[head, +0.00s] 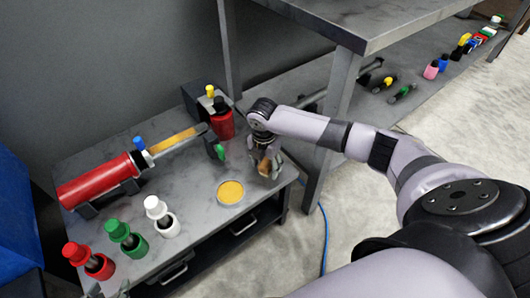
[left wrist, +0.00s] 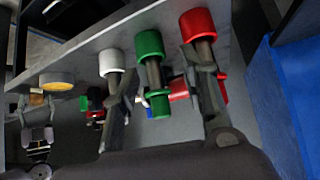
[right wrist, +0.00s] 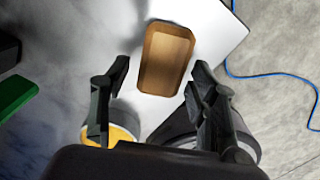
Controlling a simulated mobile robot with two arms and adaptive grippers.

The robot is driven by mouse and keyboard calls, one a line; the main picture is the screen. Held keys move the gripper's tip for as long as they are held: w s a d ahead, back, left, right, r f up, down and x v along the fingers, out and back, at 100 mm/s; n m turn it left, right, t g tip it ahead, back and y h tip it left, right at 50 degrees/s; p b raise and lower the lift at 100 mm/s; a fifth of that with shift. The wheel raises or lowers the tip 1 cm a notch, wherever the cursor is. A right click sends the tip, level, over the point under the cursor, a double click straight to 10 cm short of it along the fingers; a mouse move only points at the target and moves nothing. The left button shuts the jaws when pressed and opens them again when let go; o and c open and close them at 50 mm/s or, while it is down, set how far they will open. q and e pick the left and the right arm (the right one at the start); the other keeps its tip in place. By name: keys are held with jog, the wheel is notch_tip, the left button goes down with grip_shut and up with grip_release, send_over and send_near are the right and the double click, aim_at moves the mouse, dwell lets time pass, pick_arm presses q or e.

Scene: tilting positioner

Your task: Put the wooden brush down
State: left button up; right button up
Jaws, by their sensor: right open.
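The wooden brush (head: 263,166) is at the right front corner of the grey table (head: 190,205), partly hidden by my right gripper (head: 266,172). In the right wrist view its brown top (right wrist: 167,58) shows against the bright table corner, beyond and between the fingertips. My right gripper (right wrist: 158,90) is open, its fingers apart with gaps to the wood. Whether the brush rests flat on the table is hard to tell. My left gripper (left wrist: 165,98) is open, with a green-capped bottle (left wrist: 150,75) showing beyond its fingers.
A round yellow tin (head: 231,192) stands just left of my right gripper. Red (head: 89,261), green (head: 127,237) and white (head: 160,215) bottles line the front left. A large red cylinder (head: 97,182) lies behind. A higher table (head: 370,22) stands behind right.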

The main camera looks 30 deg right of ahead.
aim_at(265, 165)
notch_tip(265, 165, up, 6)
jog(key=shift+a+f+p, duration=0.1)
jog(key=shift+a+p, duration=0.05)
jog(key=shift+p, duration=0.75)
notch_tip(265, 165, up, 5)
jog(key=p, duration=0.2)
jog(key=s+a+f+m+t+y, duration=0.1)
jog(key=s+a+f+m+y, duration=0.2)
jog(key=s+a, duration=0.45)
jog(key=s+a+f+m+t, duration=0.1)
jog(key=s+a+f+m, duration=0.2)
jog(key=s+a+m, duration=0.45)
pick_arm(q)
jog(key=s+a+f+g+y, duration=0.1)
jog(key=s+a+g, duration=0.2)
jog(key=s, duration=0.6)
jog(key=shift+s+f+g, duration=0.15)
jog(key=shift+f+g, duration=0.15)
jog(key=shift+g, duration=0.7)
pick_arm(e)
jog(key=s+d+r+m+t+h, duration=0.1)
jog(key=s+d+m, duration=0.4)
jog(key=s+m, duration=0.5)
jog(key=shift+r+m+h, duration=0.45)
jog(key=shift+r+h, duration=0.15)
jog(key=shift+r, duration=0.1)
